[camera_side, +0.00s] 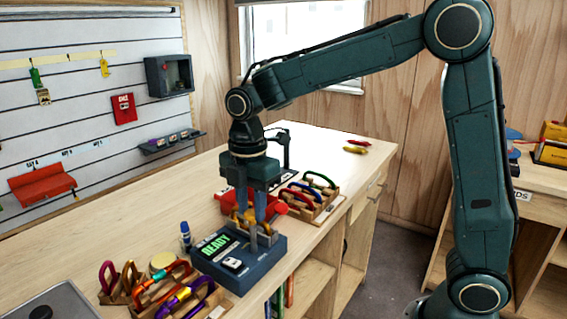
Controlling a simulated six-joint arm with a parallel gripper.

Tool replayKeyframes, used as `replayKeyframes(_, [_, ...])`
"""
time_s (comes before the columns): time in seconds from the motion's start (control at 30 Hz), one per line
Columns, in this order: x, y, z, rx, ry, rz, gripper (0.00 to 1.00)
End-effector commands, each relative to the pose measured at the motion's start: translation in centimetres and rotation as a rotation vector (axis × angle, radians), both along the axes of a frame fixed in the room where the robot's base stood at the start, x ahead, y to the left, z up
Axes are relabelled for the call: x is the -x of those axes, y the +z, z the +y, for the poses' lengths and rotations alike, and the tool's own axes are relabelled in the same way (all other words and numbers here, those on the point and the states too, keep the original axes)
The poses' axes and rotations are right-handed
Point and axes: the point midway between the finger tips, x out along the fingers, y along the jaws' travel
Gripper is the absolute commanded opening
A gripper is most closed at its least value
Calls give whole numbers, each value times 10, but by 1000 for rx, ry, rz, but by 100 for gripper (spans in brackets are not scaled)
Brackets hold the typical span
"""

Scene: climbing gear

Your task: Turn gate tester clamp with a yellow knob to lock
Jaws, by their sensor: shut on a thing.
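The gate tester (238,259) is a dark blue-grey box near the front of the bench, with a green display that reads READY. Its grey clamp (262,240) stands on the box's back right part. My gripper (254,217) points straight down over the clamp, with its blue fingers shut on a yellow part, which looks like the clamp's knob (250,217). The fingers cover much of the knob. Which way the knob is turned is too small to tell.
Carabiners in wooden racks stand at front left (158,292) and behind right (314,200) of the tester. A red tray (232,202) lies just behind my gripper. A blue marker (186,236) stands left of the tester.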

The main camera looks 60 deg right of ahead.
Motion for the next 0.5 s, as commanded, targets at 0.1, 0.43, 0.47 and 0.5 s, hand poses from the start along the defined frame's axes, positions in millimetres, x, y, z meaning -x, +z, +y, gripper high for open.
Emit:
replayKeyframes(0.1, [0, 1, 0, -1, 3, -3, 0])
replayKeyframes(0.43, [0, 1, 0, -1, 1, -2, 50])
replayKeyframes(0.47, [0, 1, 0, -1, 1, -2, 50])
replayKeyframes(0.5, [0, 0, 0, 0, 1, -1, 50])
